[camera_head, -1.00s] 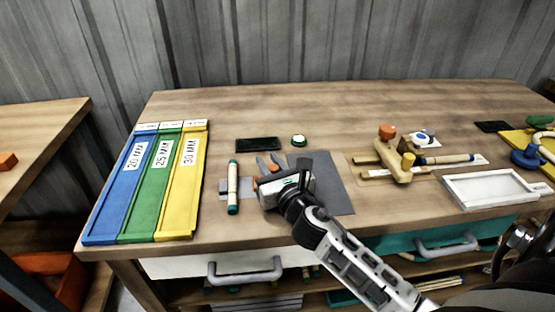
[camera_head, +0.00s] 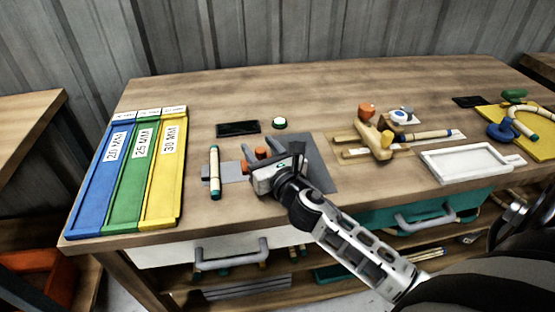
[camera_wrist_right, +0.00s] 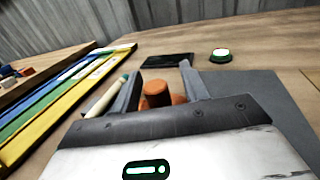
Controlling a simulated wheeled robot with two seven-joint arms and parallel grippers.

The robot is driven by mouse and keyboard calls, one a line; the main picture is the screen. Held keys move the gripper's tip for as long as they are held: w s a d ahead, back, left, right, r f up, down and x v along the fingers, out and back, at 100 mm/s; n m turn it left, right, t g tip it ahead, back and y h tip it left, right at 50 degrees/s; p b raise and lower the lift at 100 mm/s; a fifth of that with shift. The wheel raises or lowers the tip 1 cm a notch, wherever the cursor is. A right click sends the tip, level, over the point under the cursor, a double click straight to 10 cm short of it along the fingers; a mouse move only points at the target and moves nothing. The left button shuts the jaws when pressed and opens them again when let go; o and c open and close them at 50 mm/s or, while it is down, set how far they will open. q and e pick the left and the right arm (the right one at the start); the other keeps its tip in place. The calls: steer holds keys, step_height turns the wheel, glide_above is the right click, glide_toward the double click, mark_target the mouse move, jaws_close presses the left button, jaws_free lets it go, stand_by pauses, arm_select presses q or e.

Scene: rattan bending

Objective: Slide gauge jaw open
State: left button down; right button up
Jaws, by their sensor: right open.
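The gauge (camera_head: 222,172) is a flat grey tool lying near the front of the workbench, partly hidden by my right gripper. An orange knob (camera_head: 262,153) stands on it. In the right wrist view the knob (camera_wrist_right: 157,93) rises between the two grey fingers, with a wider orange part behind the gripper's edge. My right gripper (camera_head: 272,158) is open, one finger on each side of the knob; it also shows in the right wrist view (camera_wrist_right: 158,85). A gap shows beside the knob; contact is unclear. The gauge's jaw gap is hidden. My left gripper is out of view.
A rattan rod (camera_head: 214,172) with teal ends lies across the gauge's left part. Blue, green and yellow trays (camera_head: 165,170) stand at left. A black slab (camera_head: 238,128) and green-white button (camera_head: 279,123) lie behind. A wooden jig (camera_head: 375,140) and white tray (camera_head: 430,165) stand right.

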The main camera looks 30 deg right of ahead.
steer(key=s+b, duration=0.1)
steer(key=s, duration=0.3)
steer(key=s+b, duration=0.1)
steer(key=s, duration=0.4)
steer(key=s+a, duration=0.1)
steer(key=s, duration=0.4)
steer(key=shift+f+b, duration=0.15)
steer(key=shift+b, duration=0.25)
steer(key=shift+s, duration=0.55)
